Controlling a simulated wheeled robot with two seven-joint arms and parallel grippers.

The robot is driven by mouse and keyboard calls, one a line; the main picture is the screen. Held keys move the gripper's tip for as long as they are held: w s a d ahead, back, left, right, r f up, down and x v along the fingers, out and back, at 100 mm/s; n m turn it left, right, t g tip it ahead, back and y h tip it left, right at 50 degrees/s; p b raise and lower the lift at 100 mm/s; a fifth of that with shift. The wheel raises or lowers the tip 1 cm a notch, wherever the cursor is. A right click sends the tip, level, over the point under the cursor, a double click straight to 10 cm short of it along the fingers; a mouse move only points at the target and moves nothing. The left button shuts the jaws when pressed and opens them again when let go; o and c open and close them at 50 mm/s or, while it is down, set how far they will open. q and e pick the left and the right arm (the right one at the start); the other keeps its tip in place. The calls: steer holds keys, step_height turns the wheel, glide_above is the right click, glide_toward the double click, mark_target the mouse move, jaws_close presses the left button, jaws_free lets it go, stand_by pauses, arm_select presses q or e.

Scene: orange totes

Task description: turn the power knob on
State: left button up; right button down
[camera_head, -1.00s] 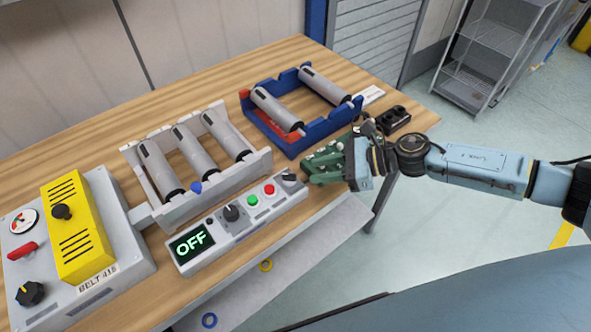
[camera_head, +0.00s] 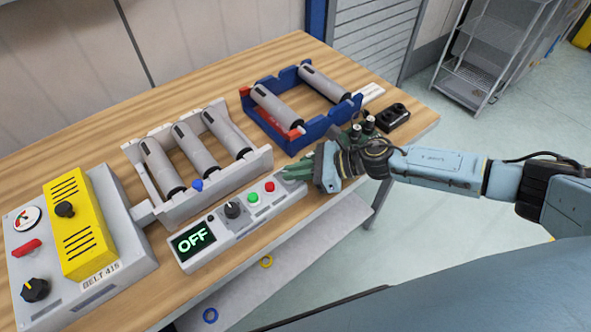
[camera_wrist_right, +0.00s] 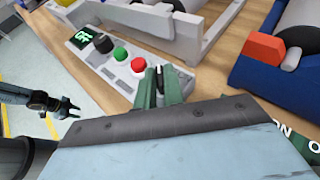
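The grey control box (camera_head: 240,228) on the table has a screen (camera_head: 193,239) reading OFF, a black knob (camera_head: 232,210), a green button (camera_head: 253,198) and a red button (camera_head: 269,187). Another knob stood at the box's right end; my right gripper (camera_head: 292,172) now covers it in the head view. In the right wrist view the green fingers (camera_wrist_right: 160,85) stand either side of a narrow dark part at that end. I cannot tell whether they touch it. My left gripper (camera_wrist_right: 64,107) shows small at the left of the wrist view, its fingers apart, away from the table.
A grey roller tray (camera_head: 160,213) stands just behind the box. A blue frame (camera_head: 325,125) with rollers is behind my right gripper. The yellow and grey belt unit (camera_head: 120,270) stands left. A black two-holed block (camera_head: 396,117) sits at the table's right.

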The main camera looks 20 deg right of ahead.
stand_by(0.3)
